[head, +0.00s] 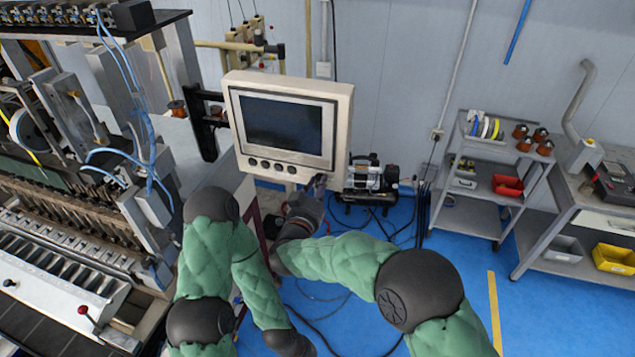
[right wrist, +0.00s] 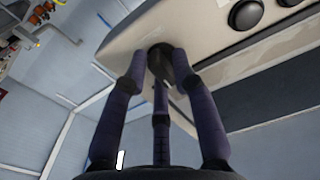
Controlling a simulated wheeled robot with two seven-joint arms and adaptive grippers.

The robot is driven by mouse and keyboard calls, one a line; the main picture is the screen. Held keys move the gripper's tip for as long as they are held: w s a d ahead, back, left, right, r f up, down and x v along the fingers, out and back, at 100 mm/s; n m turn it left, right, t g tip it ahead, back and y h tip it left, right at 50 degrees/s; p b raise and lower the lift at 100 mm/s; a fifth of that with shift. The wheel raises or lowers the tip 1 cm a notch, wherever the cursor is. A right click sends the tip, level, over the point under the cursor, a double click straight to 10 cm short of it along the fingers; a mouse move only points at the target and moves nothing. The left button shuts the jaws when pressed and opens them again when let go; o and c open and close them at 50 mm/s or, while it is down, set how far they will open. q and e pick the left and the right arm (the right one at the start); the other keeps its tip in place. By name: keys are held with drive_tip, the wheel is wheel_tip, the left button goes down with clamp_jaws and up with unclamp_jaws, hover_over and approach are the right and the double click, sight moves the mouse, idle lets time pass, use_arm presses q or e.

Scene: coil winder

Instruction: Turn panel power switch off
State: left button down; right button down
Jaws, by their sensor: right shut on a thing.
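The panel (head: 290,125) is a cream box with a dark screen (head: 282,127) and a row of round dark buttons (head: 265,164) along its lower edge. In the right wrist view the power switch (right wrist: 160,63) is a dark knob near the panel's corner. My right gripper (head: 318,183) is at the panel's lower right corner. In the right wrist view its fingers (right wrist: 160,75) are closed around the knob, partly hiding it. The switch's setting cannot be read. My left arm (head: 262,285) bends down to the bottom edge; its gripper is out of view.
The winding machine (head: 75,210) fills the left side. A compressor (head: 370,178) stands on the floor behind the panel. A grey shelf cart (head: 480,183) and a workbench (head: 575,205) with bins stand at the right. Cables lie on the blue floor.

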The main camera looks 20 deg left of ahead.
sight(323, 151)
drive_tip(key=shift+d+f+n, duration=0.15)
drive_tip(key=shift+f+n, duration=0.25)
drive_tip(key=c, duration=1.1)
unclamp_jaws()
drive_tip(key=shift+r, duration=0.1)
drive_tip(key=shift+d+r, duration=0.1)
drive_tip(key=shift+r, duration=0.05)
wheel_tip(323, 151, up, 10)
drive_tip(key=shift+f, duration=0.1)
